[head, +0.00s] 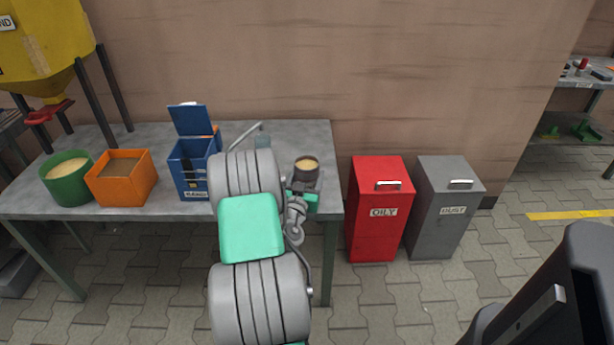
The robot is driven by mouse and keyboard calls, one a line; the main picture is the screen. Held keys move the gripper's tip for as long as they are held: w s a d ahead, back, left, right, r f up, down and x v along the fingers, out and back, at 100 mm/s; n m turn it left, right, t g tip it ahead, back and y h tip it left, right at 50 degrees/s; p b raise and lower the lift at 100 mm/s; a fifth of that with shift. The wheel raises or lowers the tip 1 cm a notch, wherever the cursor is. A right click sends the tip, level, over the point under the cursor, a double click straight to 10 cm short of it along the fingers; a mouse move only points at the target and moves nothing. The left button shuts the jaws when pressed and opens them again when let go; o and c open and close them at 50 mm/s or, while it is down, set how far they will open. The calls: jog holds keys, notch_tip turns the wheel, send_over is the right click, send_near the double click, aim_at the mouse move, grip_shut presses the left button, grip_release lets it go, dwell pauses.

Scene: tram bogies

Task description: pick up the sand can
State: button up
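A small dark can (305,174) with tan, sand-like contents stands upright near the right end of the grey table. It is most likely the sand can. My gripper (301,188) is right at the near side of this can, at the end of my grey and green arm. The fingers are mostly hidden by the wrist and too small to make out. I cannot tell whether they touch the can or are closed on it, nor whether the can rests on the table.
On the table (228,136) stand a green tub (67,190) and an orange box (121,190), both with tan contents, and an open blue box (190,178). A yellow hopper (45,45) is at left. Red (375,225) and grey (440,225) bins stand right of the table.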

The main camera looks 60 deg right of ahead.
aim_at(307, 167)
jog(key=shift+r, duration=0.2)
jog(key=shift+r+p, duration=0.7)
jog(key=shift+r, duration=0.8)
jog(key=a+r, duration=0.4)
jog(key=r, duration=0.1)
jog(key=shift+w+a+r+p, duration=0.2)
jog(key=shift+a+r+p, duration=0.05)
jog(key=shift+a+p, duration=0.1)
jog(key=a+r, duration=0.4)
jog(key=a, duration=0.5)
jog(key=shift+w, duration=0.2)
jog(key=shift+a, duration=0.15)
